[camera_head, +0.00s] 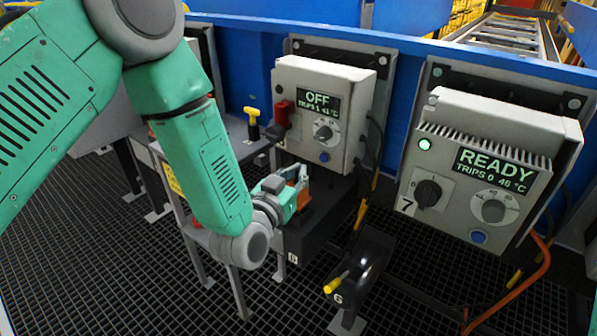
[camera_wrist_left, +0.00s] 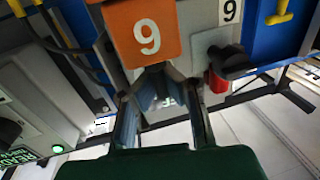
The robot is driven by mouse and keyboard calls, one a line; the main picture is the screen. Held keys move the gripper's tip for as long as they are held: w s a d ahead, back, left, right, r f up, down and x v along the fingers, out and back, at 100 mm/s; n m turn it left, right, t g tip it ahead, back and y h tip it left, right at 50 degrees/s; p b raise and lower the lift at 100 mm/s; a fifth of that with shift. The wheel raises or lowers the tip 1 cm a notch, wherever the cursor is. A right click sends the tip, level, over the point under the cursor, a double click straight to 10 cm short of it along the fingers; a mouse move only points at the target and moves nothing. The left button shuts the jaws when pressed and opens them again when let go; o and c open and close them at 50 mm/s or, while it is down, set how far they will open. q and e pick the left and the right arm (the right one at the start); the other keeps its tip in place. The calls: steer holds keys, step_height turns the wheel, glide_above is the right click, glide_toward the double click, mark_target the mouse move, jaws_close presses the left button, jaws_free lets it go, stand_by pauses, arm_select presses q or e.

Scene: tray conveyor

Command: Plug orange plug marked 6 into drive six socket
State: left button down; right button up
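The orange plug (camera_wrist_left: 143,32) shows large in the left wrist view. Its white number reads 9 there, but that view is upside down, so it is a 6. My left gripper (camera_wrist_left: 163,72) has its fingers drawn together at the plug's near edge and seems shut on it; the exact contact is hidden. In the head view the gripper (camera_head: 299,177) is right above the orange plug (camera_head: 299,207), just under the grey drive box (camera_head: 316,120) whose display reads OFF. A dark socket housing (camera_head: 308,235) is close below the plug; its opening is hidden. My right gripper is not in view.
The READY drive box (camera_head: 485,160), marked 7, is on the right with an orange cable (camera_head: 538,275). A black holder (camera_head: 362,268) with a yellow lever stands in front. A red part (camera_head: 281,112) and yellow handle (camera_head: 252,113) are left of the OFF box.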

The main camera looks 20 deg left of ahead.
arm_select(q)
steer(key=shift+f, duration=0.2)
steer(key=shift+f+b, duration=0.35)
steer(key=shift+b, duration=0.05)
steer(key=shift+f+b, duration=0.5)
steer(key=shift+f, duration=0.2)
steer(key=c, duration=1.6)
jaws_free()
steer(key=shift+c, duration=0.2)
steer(key=s+a, duration=0.2)
steer(key=s, duration=0.9)
steer(key=shift+s, duration=0.4)
